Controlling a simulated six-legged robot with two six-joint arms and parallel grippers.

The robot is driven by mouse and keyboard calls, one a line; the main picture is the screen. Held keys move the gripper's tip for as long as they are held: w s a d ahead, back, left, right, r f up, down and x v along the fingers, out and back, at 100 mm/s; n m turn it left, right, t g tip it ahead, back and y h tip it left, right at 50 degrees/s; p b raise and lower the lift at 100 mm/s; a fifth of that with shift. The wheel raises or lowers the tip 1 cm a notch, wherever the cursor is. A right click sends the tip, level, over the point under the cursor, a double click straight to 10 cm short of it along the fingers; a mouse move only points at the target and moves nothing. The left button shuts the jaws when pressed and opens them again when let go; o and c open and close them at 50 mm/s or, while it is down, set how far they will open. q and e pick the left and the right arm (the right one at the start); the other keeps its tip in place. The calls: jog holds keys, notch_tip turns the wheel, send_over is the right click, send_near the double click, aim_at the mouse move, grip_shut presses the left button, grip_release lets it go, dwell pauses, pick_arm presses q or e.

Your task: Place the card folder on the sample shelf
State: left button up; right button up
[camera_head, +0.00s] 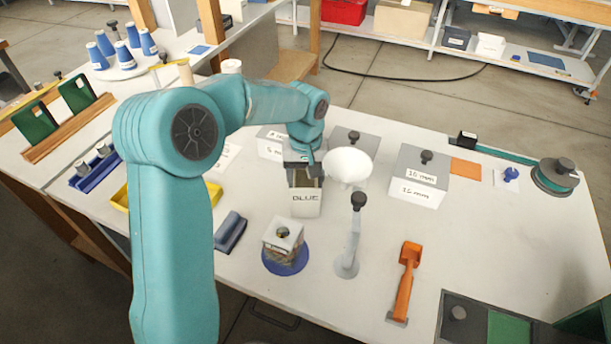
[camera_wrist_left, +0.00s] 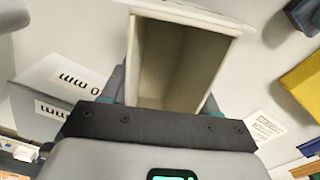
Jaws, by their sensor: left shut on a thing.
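My left gripper (camera_head: 305,168) is shut on a pale, open-ended box labelled BLUE (camera_head: 306,202), over the middle of the bench. In the left wrist view the box (camera_wrist_left: 182,62) is hollow, its open end facing the camera, between the fingers. I cannot tell for certain whether it is the card folder. In the head view it is upright, and I cannot tell whether it touches the bench. No shelf is marked as the sample shelf; a low white shelf unit (camera_head: 425,48) stands across the floor at the back. My right gripper is not in view.
Labelled grey boxes (camera_head: 421,170), a white-domed stand (camera_head: 348,165), a square block on a blue base (camera_head: 284,240) and a blue piece (camera_head: 230,230) surround the held box. An orange tool (camera_head: 406,275) lies front right. A yellow tray (camera_wrist_left: 302,85) is nearby.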

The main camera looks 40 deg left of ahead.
pick_arm(q)
jog(key=shift+d, duration=0.25)
jog(key=o, duration=1.1)
jog(key=shift+a+f, duration=0.1)
jog(key=shift+c, duration=0.2)
